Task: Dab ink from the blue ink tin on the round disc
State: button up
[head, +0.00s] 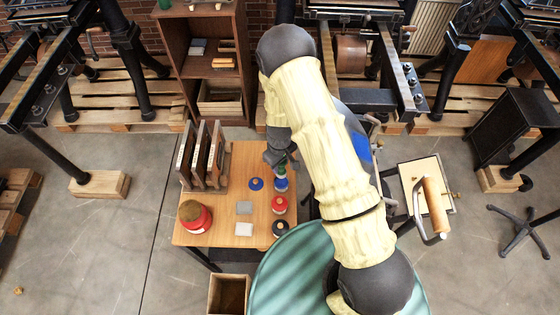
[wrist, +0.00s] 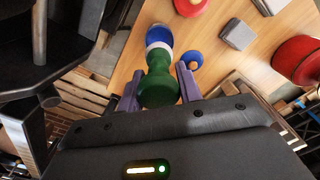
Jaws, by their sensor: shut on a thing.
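The blue ink tin (head: 281,185) stands near the right edge of the small wooden table, and it also shows in the wrist view (wrist: 158,36). My gripper (wrist: 157,84) is shut on the green handle of a dabber (wrist: 158,88), with a finger on each side of it. The dabber is upright over the tin, with a pale band at its lower end; I cannot tell whether it touches the ink. A blue lid (head: 256,184) with a small knob lies left of the tin. I cannot make out the round disc for certain; my arm covers much of that side.
A red tin (head: 279,205) and a black tin (head: 280,228) stand in front of the blue one.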

aim_at(280, 173)
jog(key=shift+f+b, duration=1.65)
jog(key=shift+f, duration=1)
jog(key=shift+f, duration=0.1)
jog(key=shift+w+f+b, duration=0.1)
jog(key=shift+f+b, duration=0.2)
jog(key=shift+b, duration=0.15)
dwell(0.4)
jog(key=shift+s, duration=0.2)
jog(key=shift+w+r+p, duration=0.1)
jog(key=shift+r+p, duration=1.15)
jog(key=shift+r, duration=0.75)
